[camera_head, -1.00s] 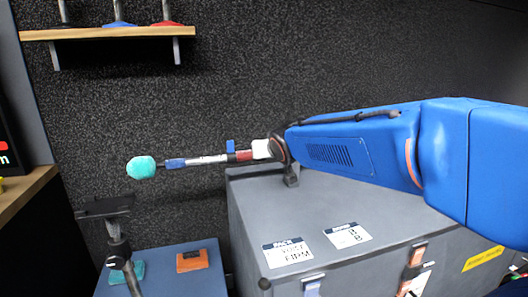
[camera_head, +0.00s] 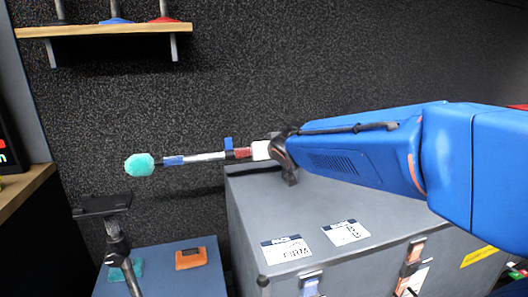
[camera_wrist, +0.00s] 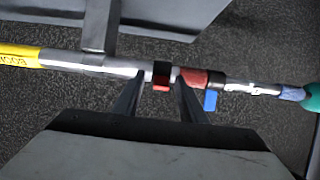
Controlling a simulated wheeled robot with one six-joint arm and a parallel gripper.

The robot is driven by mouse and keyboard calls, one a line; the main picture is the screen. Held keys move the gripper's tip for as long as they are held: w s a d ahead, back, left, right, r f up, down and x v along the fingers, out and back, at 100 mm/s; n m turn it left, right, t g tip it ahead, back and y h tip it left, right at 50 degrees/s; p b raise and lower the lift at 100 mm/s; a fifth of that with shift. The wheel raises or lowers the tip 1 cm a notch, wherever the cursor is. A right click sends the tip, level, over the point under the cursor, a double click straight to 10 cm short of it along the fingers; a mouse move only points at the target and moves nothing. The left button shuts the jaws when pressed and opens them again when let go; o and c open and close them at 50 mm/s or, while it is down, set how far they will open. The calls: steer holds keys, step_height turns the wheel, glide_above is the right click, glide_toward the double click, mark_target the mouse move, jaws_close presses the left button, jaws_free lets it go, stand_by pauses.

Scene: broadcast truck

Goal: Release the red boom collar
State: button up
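A boom pole runs across the wrist view, from a yellow section (camera_wrist: 20,57) on the left to a teal fuzzy microphone (camera_wrist: 313,98) on the right. A black collar with a red lever (camera_wrist: 161,78) lies between the fingers of my gripper (camera_wrist: 160,80). The fingers stand apart with visible gaps on both sides of it. Just right of the right finger are a red band (camera_wrist: 196,78) and a blue lever (camera_wrist: 210,100).
A grey case (camera_head: 300,205) with labels and latches stands under the pole. A bracket (camera_wrist: 101,25) holds the pole. A stand (camera_head: 115,235), a low blue-grey surface (camera_head: 205,275) with an orange pad (camera_head: 191,259), and a wall shelf (camera_head: 100,30) are to the left.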

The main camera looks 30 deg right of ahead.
steer(key=v, duration=1.7)
steer(key=shift+r, duration=0.2)
steer(key=shift+s, duration=0.15)
